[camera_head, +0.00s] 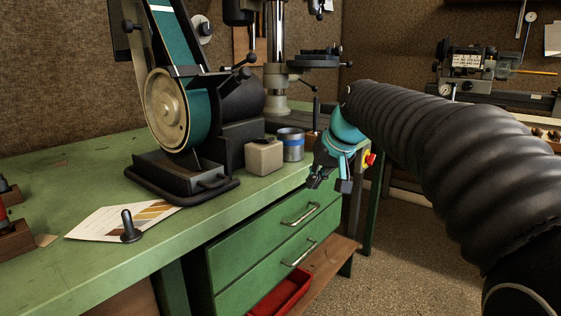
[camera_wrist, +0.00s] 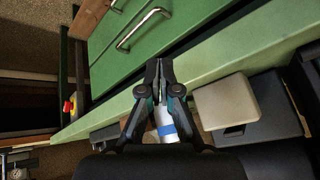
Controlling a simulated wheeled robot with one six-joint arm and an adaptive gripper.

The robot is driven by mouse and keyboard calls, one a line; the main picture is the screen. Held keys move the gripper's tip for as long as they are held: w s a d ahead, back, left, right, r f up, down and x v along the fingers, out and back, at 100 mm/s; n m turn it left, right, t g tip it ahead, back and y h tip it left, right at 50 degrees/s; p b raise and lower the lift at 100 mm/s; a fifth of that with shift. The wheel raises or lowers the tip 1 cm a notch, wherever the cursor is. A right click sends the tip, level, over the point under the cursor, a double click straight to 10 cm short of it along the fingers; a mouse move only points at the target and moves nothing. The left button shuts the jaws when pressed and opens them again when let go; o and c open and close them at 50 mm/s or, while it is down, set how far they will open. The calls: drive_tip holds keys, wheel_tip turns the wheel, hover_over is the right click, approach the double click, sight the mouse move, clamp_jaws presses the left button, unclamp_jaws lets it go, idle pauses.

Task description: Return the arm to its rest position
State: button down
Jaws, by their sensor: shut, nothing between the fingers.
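My arm (camera_head: 450,150), in a black ribbed sleeve, reaches in from the right in the head view. My gripper (camera_head: 328,182) hangs in the air by the front edge of the green bench (camera_head: 95,265), near its right end. In the wrist view my gripper (camera_wrist: 160,66) has its fingertips together with nothing between them. Behind it are a metal cup with a blue band (camera_head: 291,144) and a beige block (camera_head: 264,157). The cup also shows in the wrist view (camera_wrist: 166,125), partly hidden by the gripper, and the block is to its right (camera_wrist: 227,102).
A belt grinder (camera_head: 172,110) and a drill press (camera_head: 277,80) stand on the bench. Green drawers with handles (camera_head: 300,212) are below the bench edge, with a red tray (camera_head: 283,293) under them. A red and yellow button (camera_head: 369,160) is close right of my gripper. Floor at right is clear.

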drive_tip(key=s+d+f+h, duration=0.1)
drive_tip(key=s+f, duration=0.4)
drive_tip(key=s, duration=0.5)
drive_tip(key=s+d+f+m+h, duration=0.1)
drive_tip(key=s+d+f, duration=0.3)
drive_tip(key=s, duration=0.6)
drive_tip(key=s+d+f+h, duration=0.1)
drive_tip(key=s+d+f, duration=0.2)
drive_tip(key=s+f, duration=0.4)
drive_tip(key=s, duration=0.3)
drive_tip(key=shift+f+m+h, duration=0.3)
drive_tip(key=shift+s, duration=0.1)
